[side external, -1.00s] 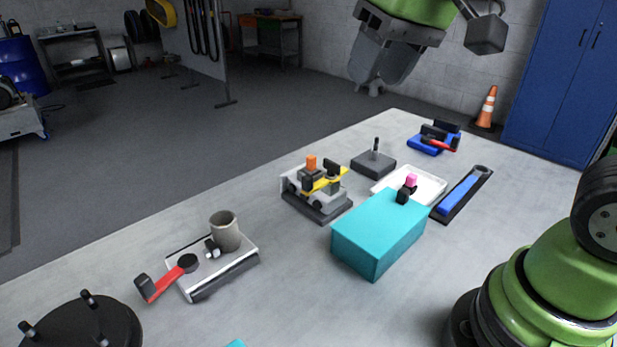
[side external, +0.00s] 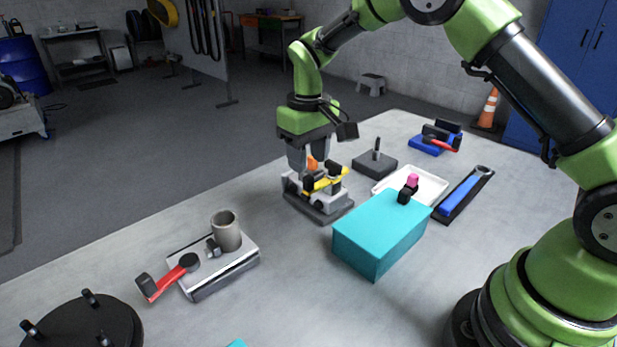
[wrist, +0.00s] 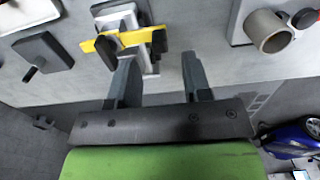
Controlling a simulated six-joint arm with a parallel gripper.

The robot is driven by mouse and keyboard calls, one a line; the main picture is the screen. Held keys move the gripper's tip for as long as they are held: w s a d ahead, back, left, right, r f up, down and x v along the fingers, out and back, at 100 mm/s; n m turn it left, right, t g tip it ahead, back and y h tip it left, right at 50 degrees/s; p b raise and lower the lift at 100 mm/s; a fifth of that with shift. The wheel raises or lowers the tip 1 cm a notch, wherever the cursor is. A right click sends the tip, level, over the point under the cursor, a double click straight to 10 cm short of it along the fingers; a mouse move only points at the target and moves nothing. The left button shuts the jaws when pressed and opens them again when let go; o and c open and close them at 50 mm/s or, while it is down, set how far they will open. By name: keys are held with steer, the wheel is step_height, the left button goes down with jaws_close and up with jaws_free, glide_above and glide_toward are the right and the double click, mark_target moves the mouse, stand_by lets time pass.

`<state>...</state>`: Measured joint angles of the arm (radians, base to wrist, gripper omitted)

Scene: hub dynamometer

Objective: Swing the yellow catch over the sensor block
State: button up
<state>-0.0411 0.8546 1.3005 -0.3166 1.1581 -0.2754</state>
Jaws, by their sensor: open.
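An orange block (side external: 312,163) stands on the fixture, partly hidden by my fingers. I cannot tell which part is the sensor block. My gripper (side external: 310,166) is above the fixture, pointing down, its fingers apart and empty. In the wrist view my gripper (wrist: 159,62) has its left fingertip close to the catch; contact cannot be told.
A teal box (side external: 380,235) and white tray (side external: 425,184) stand right of the fixture. A dark block with a post (side external: 375,163) is behind. A plate with a grey cup (side external: 226,232) and red lever (side external: 170,282) is front left. Table between is clear.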

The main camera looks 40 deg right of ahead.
mark_target(308, 176)
step_height(308, 176, down, 5)
steer(key=shift+f, duration=0.1)
stand_by(0.3)
jaws_close()
